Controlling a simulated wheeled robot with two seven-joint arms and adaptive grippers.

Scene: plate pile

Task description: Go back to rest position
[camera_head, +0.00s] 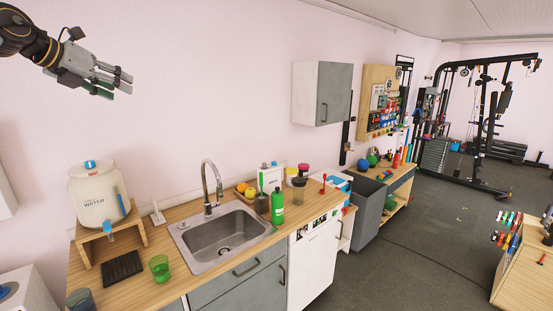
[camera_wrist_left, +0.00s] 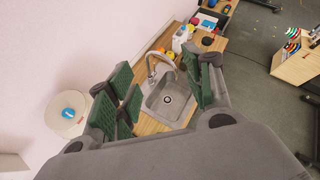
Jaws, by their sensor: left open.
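My left gripper (camera_head: 118,83) is raised at the upper left of the head view, in front of the pale wall and well above the counter. It is open, with nothing between its fingers. In the left wrist view its green-padded fingers (camera_wrist_left: 165,100) stand wide apart, and the sink shows far below between them. My right gripper is in neither view.
Below are the wooden counter (camera_head: 190,284), the sink (camera_head: 222,242) and a water dispenser (camera_head: 97,196) on a wooden stand. A green cup (camera_head: 159,268) and green bottle (camera_head: 277,207) stand on the counter. A wall cabinet (camera_head: 321,93) hangs right. Air around the gripper is clear.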

